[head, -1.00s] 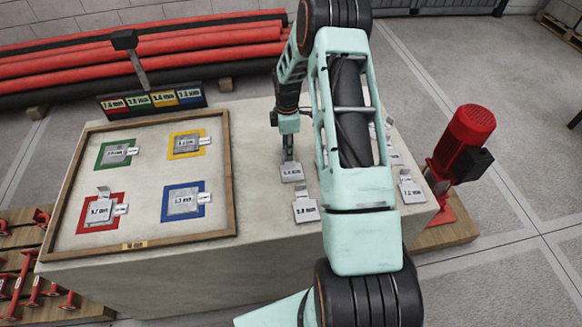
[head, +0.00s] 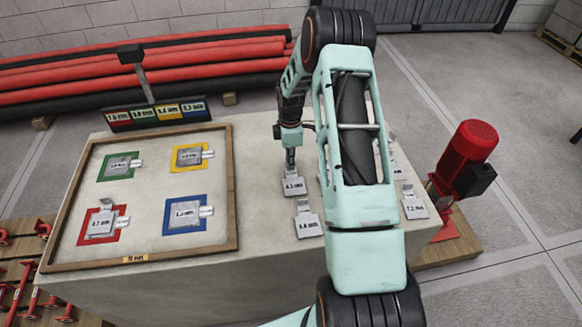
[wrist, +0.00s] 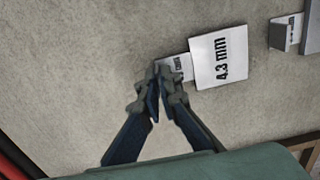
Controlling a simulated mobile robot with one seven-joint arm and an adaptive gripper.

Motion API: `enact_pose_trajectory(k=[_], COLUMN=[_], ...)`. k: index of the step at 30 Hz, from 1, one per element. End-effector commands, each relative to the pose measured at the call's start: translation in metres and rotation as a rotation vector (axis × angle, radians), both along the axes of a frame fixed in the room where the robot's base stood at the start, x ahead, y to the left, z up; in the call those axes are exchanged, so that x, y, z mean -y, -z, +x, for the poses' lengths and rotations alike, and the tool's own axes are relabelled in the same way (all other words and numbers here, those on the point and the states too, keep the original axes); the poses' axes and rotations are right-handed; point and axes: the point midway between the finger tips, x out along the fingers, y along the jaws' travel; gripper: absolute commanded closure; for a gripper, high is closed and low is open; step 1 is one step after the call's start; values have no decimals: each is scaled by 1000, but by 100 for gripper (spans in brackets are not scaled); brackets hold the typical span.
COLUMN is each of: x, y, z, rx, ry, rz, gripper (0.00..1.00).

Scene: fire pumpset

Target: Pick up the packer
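The packer (head: 294,186) is a flat grey-white plate with a narrow tab, marked 4.3 mm. It is at the table's back middle, right of the framed tray. My gripper (head: 291,160) points down at its far end. In the wrist view the fingertips (wrist: 166,74) are close together at the tab of the packer (wrist: 219,58), with the plate extending to the right of them. The fingers appear shut on the tab and partly hide it. I cannot tell whether the plate is clear of the tabletop.
A wood-framed tray (head: 233,190) on the left holds plates on green, yellow, red and blue squares. A 5.8 mm plate (head: 308,225) lies nearer, and a 7.2 mm plate (head: 414,207) lies to the right. A coloured label stand (head: 157,112) stands behind. A red pump motor (head: 467,145) is beyond the right edge.

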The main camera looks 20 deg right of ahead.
Motion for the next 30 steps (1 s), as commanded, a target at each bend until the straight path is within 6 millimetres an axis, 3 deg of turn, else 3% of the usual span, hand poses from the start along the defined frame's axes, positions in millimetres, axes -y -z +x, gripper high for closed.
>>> enact_pose_trajectory(k=[6,18,30], x=[1,0,-2], y=[-28,-89,-116], z=[2,-52,-118], rx=[6,3,1], ry=[1,1,0], rz=[-2,-2,-1], gripper=[100,100,100])
